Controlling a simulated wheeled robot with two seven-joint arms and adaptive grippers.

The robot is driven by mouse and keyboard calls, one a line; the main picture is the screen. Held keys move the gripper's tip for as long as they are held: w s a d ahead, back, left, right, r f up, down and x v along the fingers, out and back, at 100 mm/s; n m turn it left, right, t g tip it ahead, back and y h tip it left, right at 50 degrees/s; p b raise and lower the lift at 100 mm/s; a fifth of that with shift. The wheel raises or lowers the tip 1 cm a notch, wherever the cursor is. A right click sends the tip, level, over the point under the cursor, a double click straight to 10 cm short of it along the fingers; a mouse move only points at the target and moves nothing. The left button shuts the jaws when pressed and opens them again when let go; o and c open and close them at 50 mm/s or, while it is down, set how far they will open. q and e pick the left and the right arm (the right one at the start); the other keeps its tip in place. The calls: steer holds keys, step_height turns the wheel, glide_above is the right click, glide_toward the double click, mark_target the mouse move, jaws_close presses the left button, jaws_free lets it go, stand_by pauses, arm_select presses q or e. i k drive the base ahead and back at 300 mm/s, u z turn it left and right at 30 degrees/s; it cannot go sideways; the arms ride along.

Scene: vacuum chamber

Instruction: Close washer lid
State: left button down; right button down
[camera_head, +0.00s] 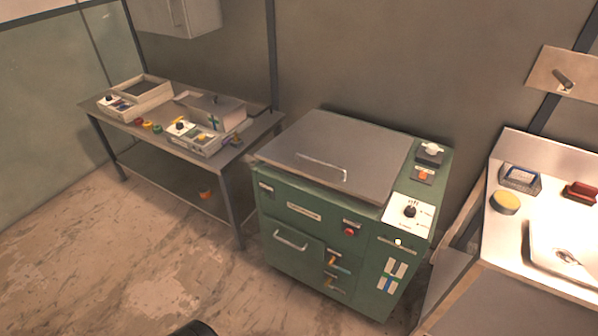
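The washer (315,222) is a green box-shaped machine in the middle of the view. Its grey metal lid (330,143) lies about flat over the top and has a thin bar handle near its front edge. I cannot tell whether a small gap is left under the lid's front edge. A control panel with a black knob (409,211) is on the top at the right. Neither of my grippers is in view. A dark rounded shape at the bottom edge is too cut off to identify.
A metal table (233,151) with small boxes and devices stands at the left. At the right is a brightly lit sink counter (507,232) with a yellow round item (505,202). The floor (150,250) in front of the washer and table is mostly clear.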

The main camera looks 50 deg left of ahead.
mark_target(360, 159)
steer(key=z, duration=0.3)
steer(key=k, duration=0.25)
steer(key=u, duration=1.25)
steer(key=i, duration=1.3)
steer(key=z, duration=0.2)
